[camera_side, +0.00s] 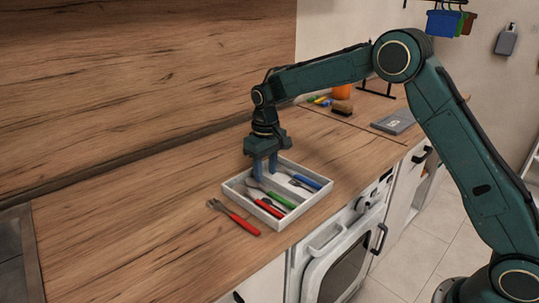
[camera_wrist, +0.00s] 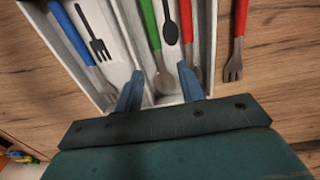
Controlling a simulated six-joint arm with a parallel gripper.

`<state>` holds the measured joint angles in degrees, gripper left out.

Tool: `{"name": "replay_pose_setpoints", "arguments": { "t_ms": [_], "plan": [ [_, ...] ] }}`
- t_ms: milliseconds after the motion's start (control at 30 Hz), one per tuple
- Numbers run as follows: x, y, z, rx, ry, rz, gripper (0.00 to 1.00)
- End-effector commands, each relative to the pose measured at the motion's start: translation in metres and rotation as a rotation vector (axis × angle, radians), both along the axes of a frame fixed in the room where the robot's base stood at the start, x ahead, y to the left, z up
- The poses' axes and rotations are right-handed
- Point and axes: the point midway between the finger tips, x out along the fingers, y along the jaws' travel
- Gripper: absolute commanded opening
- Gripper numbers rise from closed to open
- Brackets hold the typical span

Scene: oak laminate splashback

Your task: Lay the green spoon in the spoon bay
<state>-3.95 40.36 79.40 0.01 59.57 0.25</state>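The green spoon (camera_side: 282,200) lies in the white cutlery tray (camera_side: 315,201), green handle toward the front. In the wrist view the green spoon (camera_wrist: 150,24) has its metal end toward my gripper, beside a black spoon (camera_wrist: 171,29) and a red-handled piece (camera_wrist: 186,17). A divider separates them from the blue-handled piece and black fork. My gripper (camera_side: 265,170) points down over the tray's back end. In the wrist view its fingers (camera_wrist: 161,90) are apart, with nothing held between them; the green spoon's metal end shows beyond this gap. Bay markings are not visible.
A red-handled fork (camera_side: 236,217) lies on the wooden counter just left of the tray; it also shows in the wrist view (camera_wrist: 238,35). A blue-handled piece (camera_side: 306,181) lies in the tray's right side. A grey slab (camera_side: 393,122) and brush (camera_side: 343,107) are farther back. Counter left is clear.

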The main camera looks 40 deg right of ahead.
Motion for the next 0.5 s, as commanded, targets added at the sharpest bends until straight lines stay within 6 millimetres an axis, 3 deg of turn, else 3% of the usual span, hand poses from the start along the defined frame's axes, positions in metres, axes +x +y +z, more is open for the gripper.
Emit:
{"name": "replay_pose_setpoints", "arguments": {
  "t_ms": [300, 500],
  "plan": [
    [0.000, 0.000, 0.055, 0.000, -0.002, 0.001, 0.39],
    [-0.001, 0.000, 0.078, 0.000, 0.000, 0.001, 0.39]
  ]
}}
